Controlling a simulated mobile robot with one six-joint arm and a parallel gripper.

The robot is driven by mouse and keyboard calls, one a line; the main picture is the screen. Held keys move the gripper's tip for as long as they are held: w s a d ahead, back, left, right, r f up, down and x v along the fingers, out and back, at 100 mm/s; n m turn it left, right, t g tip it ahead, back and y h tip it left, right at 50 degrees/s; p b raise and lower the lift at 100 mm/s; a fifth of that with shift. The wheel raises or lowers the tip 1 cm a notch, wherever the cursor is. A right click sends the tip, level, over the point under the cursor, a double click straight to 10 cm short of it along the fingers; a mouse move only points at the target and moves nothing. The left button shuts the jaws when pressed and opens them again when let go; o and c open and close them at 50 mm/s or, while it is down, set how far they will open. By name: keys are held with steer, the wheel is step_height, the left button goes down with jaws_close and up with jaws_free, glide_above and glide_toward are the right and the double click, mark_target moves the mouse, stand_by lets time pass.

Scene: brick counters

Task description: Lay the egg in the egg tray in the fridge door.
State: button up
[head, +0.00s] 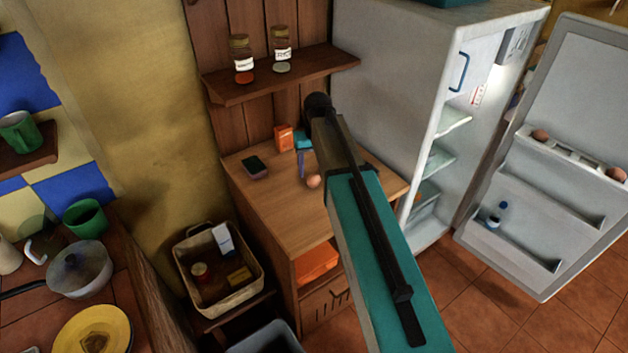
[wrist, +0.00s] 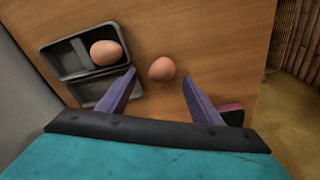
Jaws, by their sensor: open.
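A loose brown egg (wrist: 162,69) lies on the wooden cabinet top, just beyond and between my fingertips in the wrist view. The head view shows an egg (head: 314,181) beside my purple finger. My gripper (wrist: 159,82) is open and empty, its two purple fingers spread; in the head view only one finger (head: 301,163) shows clearly. A second egg (wrist: 105,52) sits in an open grey carton (wrist: 68,60) left of the loose egg. The egg tray (head: 575,155) is on the open fridge door, with an egg (head: 540,135) near its left end and another (head: 617,174) near its right.
A dark block with a reddish side (wrist: 232,115) lies right of my fingers. An orange box (head: 284,138) stands at the cabinet's back, under a shelf (head: 280,82) with two jars. The fridge (head: 400,90) stands right of the cabinet; its door (head: 560,210) is wide open.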

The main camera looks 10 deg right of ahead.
mark_target(314, 176)
steer(key=shift+w+a+f+p, duration=0.15)
steer(key=shift+f+p, duration=0.45)
steer(key=shift+f, duration=0.3)
steer(key=shift+f+p, duration=0.35)
steer(key=shift+f, duration=0.9)
steer(key=shift+w, duration=0.1)
steer(key=c, duration=0.8)
